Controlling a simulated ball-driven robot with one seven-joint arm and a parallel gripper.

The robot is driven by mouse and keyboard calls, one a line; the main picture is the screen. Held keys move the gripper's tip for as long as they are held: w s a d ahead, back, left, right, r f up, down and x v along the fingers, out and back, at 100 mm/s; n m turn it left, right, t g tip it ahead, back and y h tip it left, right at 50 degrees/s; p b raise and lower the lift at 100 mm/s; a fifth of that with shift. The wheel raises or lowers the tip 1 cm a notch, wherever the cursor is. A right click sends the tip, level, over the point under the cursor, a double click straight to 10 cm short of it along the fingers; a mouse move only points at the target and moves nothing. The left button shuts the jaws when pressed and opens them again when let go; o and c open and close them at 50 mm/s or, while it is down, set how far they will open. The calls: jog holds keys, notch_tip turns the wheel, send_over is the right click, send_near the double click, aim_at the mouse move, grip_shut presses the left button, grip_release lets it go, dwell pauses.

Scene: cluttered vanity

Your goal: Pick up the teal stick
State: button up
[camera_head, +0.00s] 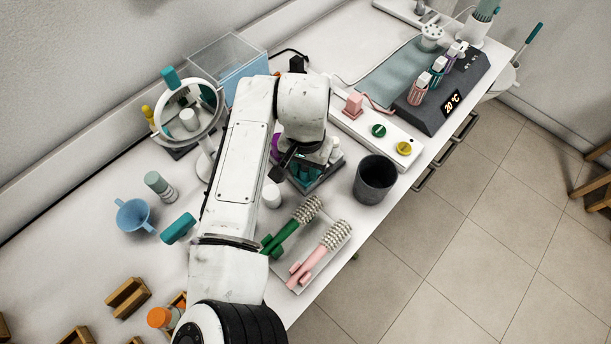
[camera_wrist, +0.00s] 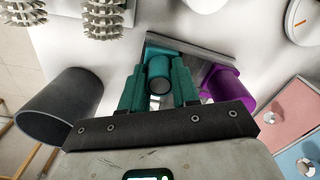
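A teal stick (camera_wrist: 159,74) shows in the wrist view with its dark round end facing the camera. It lies between two teal-looking pieces that seem to be the fingers of my gripper (camera_wrist: 158,88). The fingers are close along both sides of it, and I cannot tell whether they touch it. In the head view my gripper (camera_head: 300,165) is low over a small dark stand (camera_head: 322,180), and teal shows beneath it. My arm hides much of this spot.
A purple piece (camera_wrist: 226,84) stands close right of my gripper in the wrist view. A dark cup (camera_head: 374,180) is near the counter's front edge. A tray (camera_head: 327,258) holds green and pink spiked brushes. A round mirror (camera_head: 188,110) stands to the left.

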grip_shut()
jog(key=shift+r, duration=0.1)
jog(key=shift+r, duration=0.45)
notch_tip(320, 180, up, 2)
jog(key=shift+r, duration=0.1)
jog(key=s+d+r+b, duration=0.1)
jog(key=s+d+r, duration=0.3)
jog(key=s+r, duration=0.5)
jog(key=s, duration=0.4)
jog(key=shift+s+d+r+b, duration=0.15)
jog(key=shift+s+r+b, duration=0.05)
jog(key=shift+r+b, duration=0.2)
